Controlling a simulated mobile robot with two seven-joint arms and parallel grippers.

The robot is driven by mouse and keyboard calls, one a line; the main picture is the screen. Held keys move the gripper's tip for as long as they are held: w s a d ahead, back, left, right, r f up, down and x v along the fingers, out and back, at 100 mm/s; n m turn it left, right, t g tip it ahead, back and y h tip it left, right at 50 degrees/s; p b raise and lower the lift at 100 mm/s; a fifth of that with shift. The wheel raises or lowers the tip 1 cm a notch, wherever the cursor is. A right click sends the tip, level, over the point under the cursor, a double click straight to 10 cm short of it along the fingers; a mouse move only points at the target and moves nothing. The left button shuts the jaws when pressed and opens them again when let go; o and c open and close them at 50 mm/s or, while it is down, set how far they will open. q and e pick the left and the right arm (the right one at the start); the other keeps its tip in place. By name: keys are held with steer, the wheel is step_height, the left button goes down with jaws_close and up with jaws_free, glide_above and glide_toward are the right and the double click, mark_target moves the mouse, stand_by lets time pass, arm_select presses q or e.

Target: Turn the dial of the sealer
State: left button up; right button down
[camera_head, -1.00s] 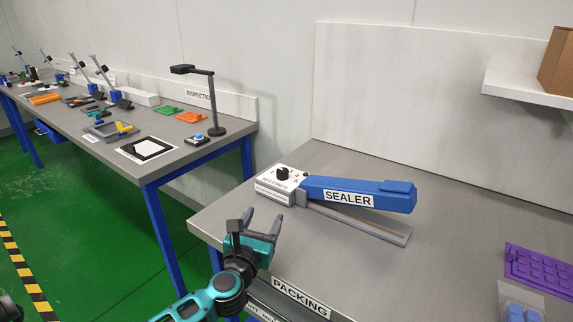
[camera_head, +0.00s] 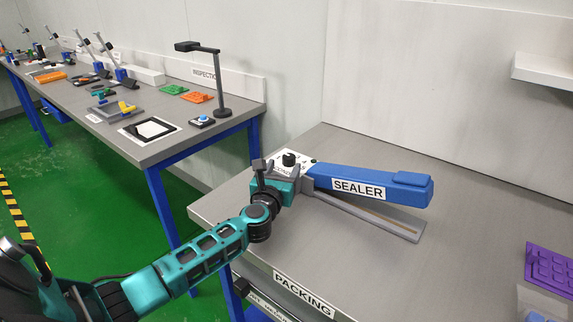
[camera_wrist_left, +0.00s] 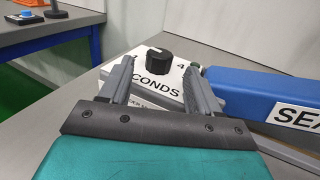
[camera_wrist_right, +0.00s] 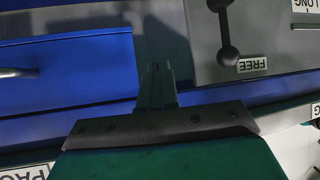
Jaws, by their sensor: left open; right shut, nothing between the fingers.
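The sealer (camera_head: 368,186) lies on the packing table, with a blue arm and a white box at its left end. Its black dial (camera_head: 289,158) stands on top of the white box; it also shows in the left wrist view (camera_wrist_left: 158,61). My left gripper (camera_head: 275,170) is open at the near side of the white box. In the left wrist view its two fingers (camera_wrist_left: 158,80) stand apart, with the dial beyond and between them, apparently untouched. My right gripper (camera_wrist_right: 158,75) is shut and empty, in front of blue and grey panels, away from the sealer.
The packing table (camera_head: 250,240) is bare in front of the sealer. A purple tray (camera_head: 550,268) lies at the right edge. A white shelf (camera_head: 545,72) hangs on the wall. The inspection table (camera_head: 175,150) with a lamp (camera_head: 218,85) stands at the left.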

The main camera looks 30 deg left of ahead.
mark_target(287, 161)
arm_select(q)
steer(key=shift+b+x, duration=0.3)
steer(key=shift+x, duration=1.6)
steer(key=c, duration=1)
